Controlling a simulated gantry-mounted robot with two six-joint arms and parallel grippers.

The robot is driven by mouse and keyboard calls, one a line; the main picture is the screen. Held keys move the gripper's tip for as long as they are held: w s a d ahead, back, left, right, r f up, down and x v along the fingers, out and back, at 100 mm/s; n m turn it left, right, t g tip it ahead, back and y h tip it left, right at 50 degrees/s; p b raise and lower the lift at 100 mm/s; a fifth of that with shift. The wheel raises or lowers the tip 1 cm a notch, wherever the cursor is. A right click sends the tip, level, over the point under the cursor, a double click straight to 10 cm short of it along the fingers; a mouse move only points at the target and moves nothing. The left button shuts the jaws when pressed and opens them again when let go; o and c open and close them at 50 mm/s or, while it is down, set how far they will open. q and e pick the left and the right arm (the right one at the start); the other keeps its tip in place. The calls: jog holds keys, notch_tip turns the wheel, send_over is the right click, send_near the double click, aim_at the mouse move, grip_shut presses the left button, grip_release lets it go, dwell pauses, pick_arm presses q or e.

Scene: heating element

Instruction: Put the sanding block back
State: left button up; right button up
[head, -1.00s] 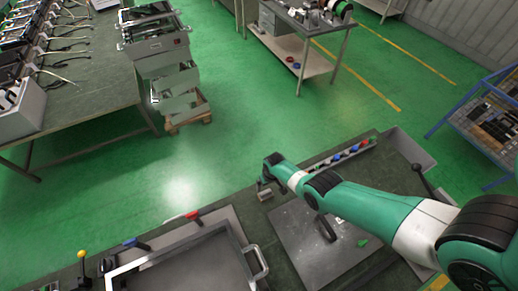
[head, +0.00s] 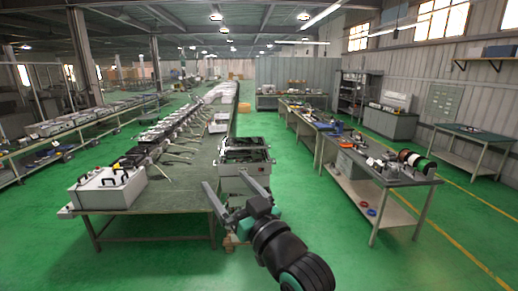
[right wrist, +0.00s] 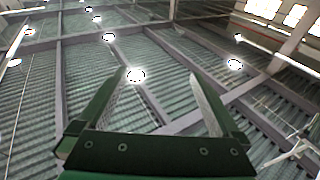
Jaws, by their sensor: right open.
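My right gripper (head: 232,178) is raised at the lower middle of the head view, with its fingers pointing up and spread apart. In the right wrist view its two fingers (right wrist: 158,73) stand open with nothing between them, only the ceiling behind. No sanding block shows in either current view. My left gripper is not in view.
A long green-topped bench (head: 105,226) with a grey box (head: 105,190) and rows of devices stands at left. Grey cases (head: 244,170) are stacked behind my gripper. A workbench with spools (head: 405,186) stands at right. Green floor (head: 310,205) lies open between.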

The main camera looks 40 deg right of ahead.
jog(key=s+a+r+n+t+y, duration=0.1)
jog(key=s+a+r+t+y, duration=0.1)
jog(key=s+r, duration=0.6)
jog(key=s+a+r+n+t+y, duration=0.1)
jog(key=s+a+r+t+y, duration=0.1)
jog(key=s+a+r+t, duration=0.3)
jog(key=s+a+r, duration=0.1)
jog(key=s+r, duration=0.3)
jog(key=s, duration=0.2)
jog(key=shift+a+r, duration=0.25)
jog(key=shift+w, duration=0.1)
